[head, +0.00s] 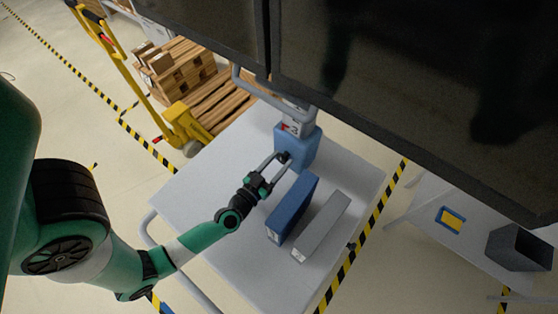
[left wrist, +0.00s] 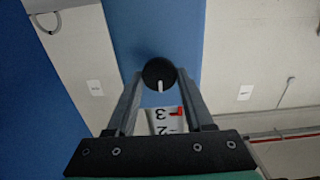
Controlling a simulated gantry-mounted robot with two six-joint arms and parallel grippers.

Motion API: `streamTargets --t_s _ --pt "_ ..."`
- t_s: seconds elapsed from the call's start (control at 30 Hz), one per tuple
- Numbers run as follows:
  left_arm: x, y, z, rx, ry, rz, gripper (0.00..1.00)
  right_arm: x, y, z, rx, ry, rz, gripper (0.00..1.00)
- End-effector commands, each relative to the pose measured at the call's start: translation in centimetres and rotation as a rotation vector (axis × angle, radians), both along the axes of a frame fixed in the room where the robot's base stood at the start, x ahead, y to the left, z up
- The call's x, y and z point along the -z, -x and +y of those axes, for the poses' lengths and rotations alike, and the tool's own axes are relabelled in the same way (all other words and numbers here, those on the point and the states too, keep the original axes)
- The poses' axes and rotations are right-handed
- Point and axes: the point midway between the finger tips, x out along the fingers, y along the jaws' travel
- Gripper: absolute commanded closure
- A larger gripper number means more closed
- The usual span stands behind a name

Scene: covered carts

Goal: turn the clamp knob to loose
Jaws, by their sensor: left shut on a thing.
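The black round clamp knob (left wrist: 159,72) sits on the front of a blue block (head: 301,148) at the back of the white cart. A white line on the knob points down in the left wrist view. My left gripper (head: 280,161) has its fingers on both sides of the knob and is shut on it. Below the knob in the left wrist view is a white scale (left wrist: 163,120) with numbers and a red pointer (left wrist: 176,112) near the 3. The fingers partly hide the block. My right gripper is not in view.
A blue box (head: 292,210) and a grey box (head: 321,229) lie on the cart top (head: 220,175) close to my left gripper. A yellow pallet truck (head: 185,124) stands behind left. The cart's left side is clear.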

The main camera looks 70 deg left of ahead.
Motion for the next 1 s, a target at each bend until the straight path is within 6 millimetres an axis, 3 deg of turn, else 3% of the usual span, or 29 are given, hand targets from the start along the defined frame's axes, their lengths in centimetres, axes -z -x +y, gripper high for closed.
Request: streamTargets --t_s 0.37,1.0 --pt "-0.02 0.04 0.04 0.0 0.096 -0.063 1.0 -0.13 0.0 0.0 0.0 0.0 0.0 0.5" --pt "0.12 0.16 0.22 0.0 0.572 -0.375 1.0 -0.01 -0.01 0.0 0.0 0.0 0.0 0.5"
